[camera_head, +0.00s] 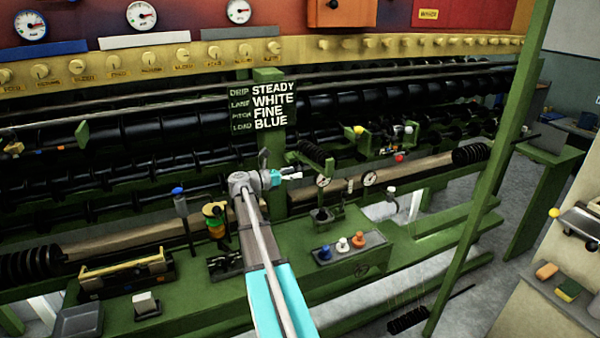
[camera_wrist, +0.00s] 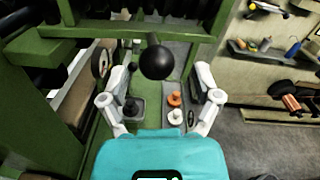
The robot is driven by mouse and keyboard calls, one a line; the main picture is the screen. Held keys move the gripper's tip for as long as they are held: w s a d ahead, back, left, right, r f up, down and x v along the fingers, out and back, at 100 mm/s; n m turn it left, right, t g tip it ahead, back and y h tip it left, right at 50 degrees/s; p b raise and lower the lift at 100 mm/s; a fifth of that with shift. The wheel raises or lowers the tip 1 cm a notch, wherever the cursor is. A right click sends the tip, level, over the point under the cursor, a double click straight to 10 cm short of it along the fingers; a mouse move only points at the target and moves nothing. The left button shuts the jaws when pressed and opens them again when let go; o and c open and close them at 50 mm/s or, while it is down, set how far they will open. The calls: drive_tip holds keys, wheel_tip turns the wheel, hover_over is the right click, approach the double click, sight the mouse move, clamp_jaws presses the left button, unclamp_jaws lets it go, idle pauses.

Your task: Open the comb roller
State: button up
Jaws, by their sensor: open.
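My gripper (camera_head: 287,176) is at the end of my arm, in front of the machine, just below the sign board. In the wrist view my gripper (camera_wrist: 161,88) has its two pale fingers wide apart, with nothing held between them. A round black knob (camera_wrist: 156,62) shows ahead, between and slightly beyond the fingertips; no contact is visible. A short dark ribbed roller (camera_head: 312,153) on a green bracket is close to the gripper in the head view. I cannot tell for sure whether this is the comb roller, or whether the knob belongs to it.
A sign board (camera_head: 268,107) reads STEADY, WHITE, FINE, BLUE. A grey plate (camera_head: 348,256) bears blue, white and orange pegs on the green bench. Dial gauges (camera_head: 370,178) stand right of the gripper. A green post (camera_head: 490,165) rises at right; grey floor lies beyond it.

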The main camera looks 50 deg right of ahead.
drive_tip(key=v, duration=0.9)
drive_tip(key=shift+a, duration=0.2)
idle(0.4)
